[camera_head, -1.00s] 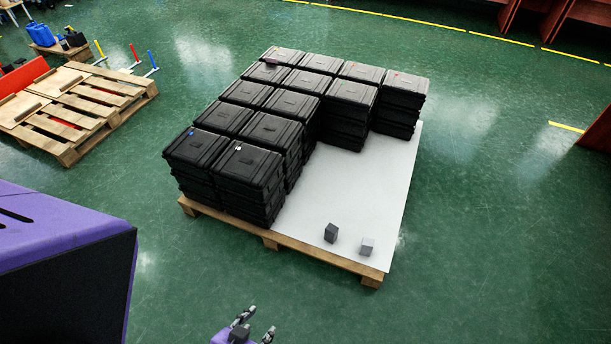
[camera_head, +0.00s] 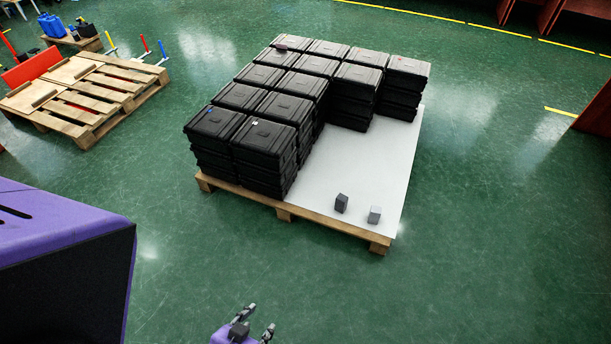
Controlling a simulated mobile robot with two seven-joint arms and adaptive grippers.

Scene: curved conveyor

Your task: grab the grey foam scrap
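Two small blocks lie near the front right corner of a white sheet on a pallet. One is a dark grey block (camera_head: 341,203); the other is a lighter grey block (camera_head: 375,214) just right of it, with a small gap between. I cannot tell for certain which one is the foam scrap. My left gripper (camera_head: 260,318) is at the bottom edge, below and left of the blocks and well apart from them. Its two fingers are spread with nothing between them. My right gripper is not in view.
The pallet (camera_head: 335,229) carries stacks of black cases (camera_head: 264,137) left of and behind the blocks. The white sheet (camera_head: 368,165) is bare around the blocks. An empty wooden pallet (camera_head: 100,93) lies at the upper left. Green floor is clear in front and right.

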